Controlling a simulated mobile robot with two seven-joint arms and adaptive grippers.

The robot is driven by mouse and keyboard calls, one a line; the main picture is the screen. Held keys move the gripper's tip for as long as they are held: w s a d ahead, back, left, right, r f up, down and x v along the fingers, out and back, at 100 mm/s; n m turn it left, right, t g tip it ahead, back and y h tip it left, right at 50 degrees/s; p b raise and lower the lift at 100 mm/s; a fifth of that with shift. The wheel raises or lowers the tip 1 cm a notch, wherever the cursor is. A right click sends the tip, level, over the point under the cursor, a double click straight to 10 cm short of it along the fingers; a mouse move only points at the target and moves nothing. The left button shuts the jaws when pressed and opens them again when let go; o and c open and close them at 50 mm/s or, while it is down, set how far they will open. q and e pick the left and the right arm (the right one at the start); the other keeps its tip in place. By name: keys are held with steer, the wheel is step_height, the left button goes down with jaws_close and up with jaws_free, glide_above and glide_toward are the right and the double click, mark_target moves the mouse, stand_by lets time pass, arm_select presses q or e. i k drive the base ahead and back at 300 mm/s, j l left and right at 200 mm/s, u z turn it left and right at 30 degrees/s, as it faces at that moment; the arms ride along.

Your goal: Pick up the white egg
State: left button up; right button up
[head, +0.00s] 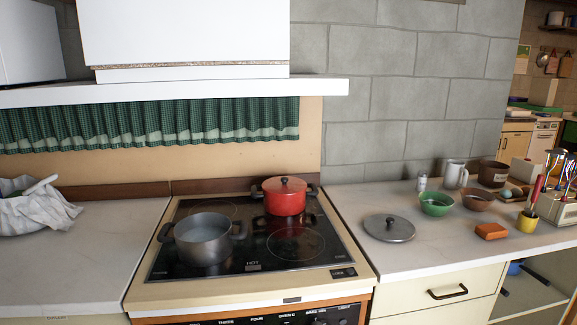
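I cannot make out a white egg anywhere in the head view. The insides of the green bowl (436,204) and the brown bowl (477,201) on the right counter are too small to read clearly. An open grey pot (203,240) stands on the front left of the black glass hob, and I see no egg in it. A bowl draped with white cloth (38,210) sits at the far left, its contents mostly hidden. Neither of my grippers is in view.
A lidded red pot (285,196) stands at the hob's back. The right counter holds a loose pot lid (389,227), an orange block (491,231), a yellow cup (527,222) and a white jug (455,174). A white shelf (180,90) overhangs the hob. The left counter's front is clear.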

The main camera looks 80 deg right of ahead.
mark_target(517, 192)
steer(key=z, duration=4.15)
